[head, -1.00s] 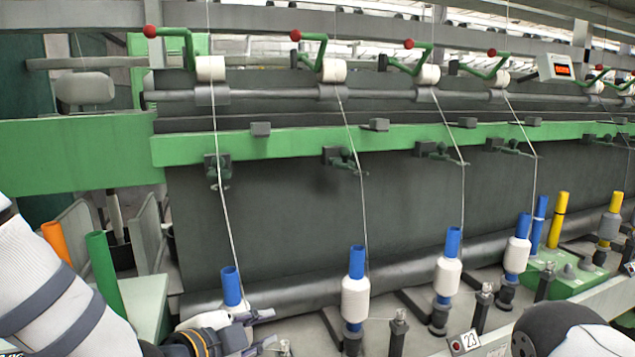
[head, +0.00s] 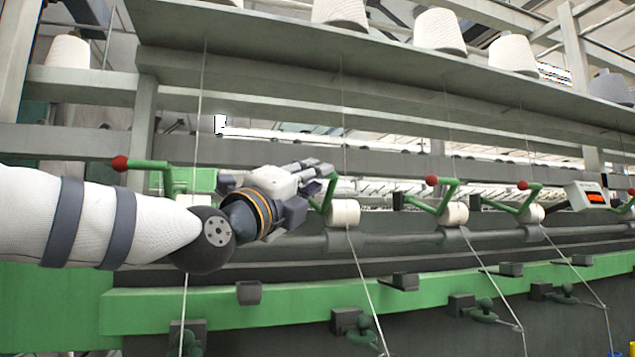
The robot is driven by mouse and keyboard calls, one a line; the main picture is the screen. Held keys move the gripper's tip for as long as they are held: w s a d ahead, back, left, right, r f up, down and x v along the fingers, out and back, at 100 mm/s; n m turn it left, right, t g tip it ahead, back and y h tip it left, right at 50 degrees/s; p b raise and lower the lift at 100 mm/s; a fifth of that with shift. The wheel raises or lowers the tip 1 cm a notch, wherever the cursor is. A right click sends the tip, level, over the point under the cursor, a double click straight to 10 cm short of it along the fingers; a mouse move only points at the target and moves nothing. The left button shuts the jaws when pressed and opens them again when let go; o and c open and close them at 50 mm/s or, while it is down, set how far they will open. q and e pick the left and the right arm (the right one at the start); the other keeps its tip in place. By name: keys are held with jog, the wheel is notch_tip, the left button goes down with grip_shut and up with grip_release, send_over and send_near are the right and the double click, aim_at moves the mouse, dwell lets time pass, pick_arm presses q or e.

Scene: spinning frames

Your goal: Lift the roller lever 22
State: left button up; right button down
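Green roller levers with red ball ends line the machine, each beside a white roller. The leftmost lever (head: 119,163) and two levers on the right, one nearer (head: 432,181) and one farther (head: 522,185), show their red balls. The second lever from the left (head: 328,193) shows only its green arm beside its white roller (head: 345,212). Its ball end is hidden at my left gripper (head: 318,170). The fingers overlap that end in the view, but I cannot tell whether they grip it. No number 22 is readable. My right gripper is out of view.
A dark roller bar (head: 385,238) runs behind the white rollers, above a green rail (head: 300,300). White threads hang down past the rollers. A shelf with white yarn cones (head: 440,30) is above. A small display box (head: 587,196) stands at the right.

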pick_arm(q)
jog(key=shift+w+d+r, duration=0.4)
jog(key=shift+w+r, duration=0.05)
jog(key=shift+w+d, duration=0.1)
jog(key=shift+w, duration=0.1)
jog(key=shift+r, duration=0.1)
grip_shut()
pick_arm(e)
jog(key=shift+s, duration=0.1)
